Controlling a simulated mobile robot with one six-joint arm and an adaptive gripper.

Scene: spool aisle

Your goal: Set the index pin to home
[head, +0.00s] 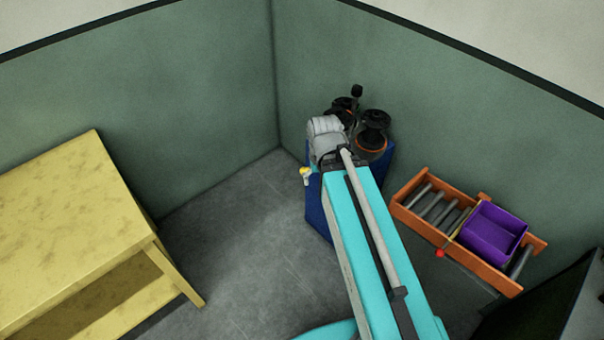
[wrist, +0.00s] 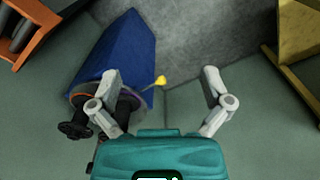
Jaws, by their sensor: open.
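A small yellow knob (head: 305,172), likely the index pin, stands out from the left side of a blue stand (head: 318,208) in the head view. A small pale piece shows just below it. In the wrist view the yellow knob (wrist: 160,81) is on a short stem beside the blue stand (wrist: 117,58). My gripper (wrist: 161,77) is open and empty. The knob appears between its two spread fingers in the picture, apart from both; the depth gap is unclear. In the head view my arm hides most of the gripper and part of the stand.
Black spools with orange rings (head: 373,132) stand on the blue stand, close by my wrist. An orange roller frame (head: 408,217) holds a purple bin (head: 493,232) at right, with a red knob (head: 440,253) in front. A yellow table (head: 75,200) is at left. The floor between is clear.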

